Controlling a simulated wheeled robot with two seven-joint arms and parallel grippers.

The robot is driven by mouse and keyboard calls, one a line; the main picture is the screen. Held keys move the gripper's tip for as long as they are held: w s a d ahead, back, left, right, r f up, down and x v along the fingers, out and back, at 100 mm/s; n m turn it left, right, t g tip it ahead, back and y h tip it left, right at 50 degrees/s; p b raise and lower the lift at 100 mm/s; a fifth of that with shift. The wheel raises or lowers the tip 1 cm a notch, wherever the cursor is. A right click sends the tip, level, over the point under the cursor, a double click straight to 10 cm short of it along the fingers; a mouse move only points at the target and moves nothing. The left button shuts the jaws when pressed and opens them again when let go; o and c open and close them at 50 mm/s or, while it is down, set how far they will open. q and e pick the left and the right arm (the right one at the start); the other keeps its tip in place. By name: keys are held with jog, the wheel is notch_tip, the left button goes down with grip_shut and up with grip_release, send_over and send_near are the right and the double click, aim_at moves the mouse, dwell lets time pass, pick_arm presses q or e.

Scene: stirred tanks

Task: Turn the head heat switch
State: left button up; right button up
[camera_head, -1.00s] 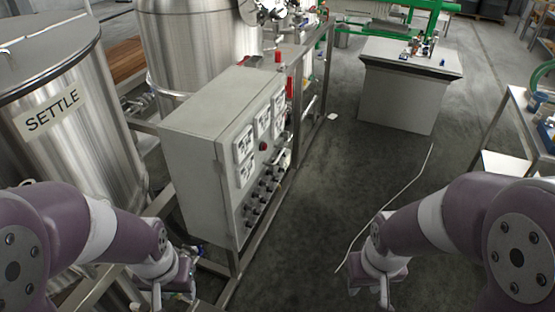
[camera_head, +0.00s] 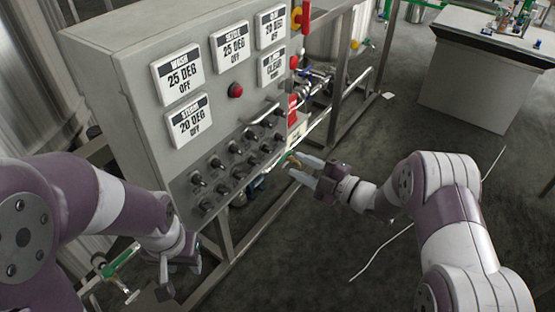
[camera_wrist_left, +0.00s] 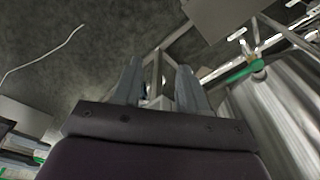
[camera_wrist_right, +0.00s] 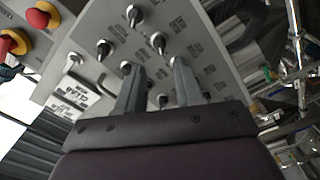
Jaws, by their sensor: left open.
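The grey control box (camera_head: 130,110) stands at the left centre of the head view. Its sloped lower panel carries several black toggle-like switches (camera_head: 217,162) in rows. Their labels are too small to read, so I cannot tell which is the head heat switch. My right gripper (camera_head: 293,165) is open and empty, to the right of the switch panel and apart from it. In the right wrist view its fingers (camera_wrist_right: 158,70) point toward the switches (camera_wrist_right: 157,40). My left gripper (camera_head: 178,268) is open and empty, low in front of the box; its fingers (camera_wrist_left: 158,65) show only floor and frame.
Display plates (camera_head: 178,76) on the box read degrees and OFF. A red button (camera_head: 236,90) and a handle bar (camera_head: 262,113) are on its face. A metal frame (camera_head: 345,85) stands behind. A grey bench (camera_head: 480,80) is at the back right.

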aim_at(272, 152)
jog(key=x, duration=0.7)
jog(key=shift+w+a, duration=0.2)
jog(key=shift+w, duration=0.05)
grip_shut()
